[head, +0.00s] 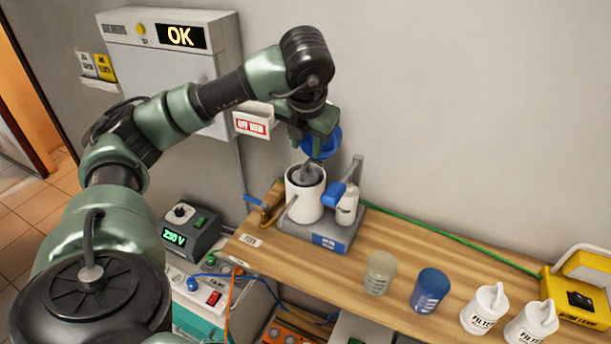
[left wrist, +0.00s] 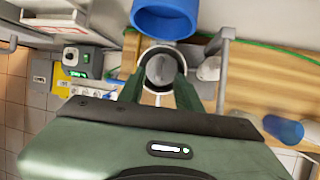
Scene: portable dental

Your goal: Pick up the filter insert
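A grey filter insert (head: 306,175) with an upright tab sits inside a white canister (head: 303,204) on the wooden bench. In the left wrist view the insert (left wrist: 160,70) shows between my fingers, inside the canister's round rim. Two white filter inserts, one (head: 484,309) and another (head: 532,323), stand at the bench's right end, both with a tab and a "FILTER" label. My left gripper (head: 313,134) points down above the canister. In the left wrist view the left gripper (left wrist: 160,82) has its fingers apart; contact with the tab cannot be told. My right gripper is not in view.
A blue cap (head: 328,144) is close behind my gripper, beside a grey post (head: 355,169). A white bottle with a blue top (head: 347,203) stands right of the canister. A clear cup (head: 380,272) and a blue cup (head: 430,291) stand farther right.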

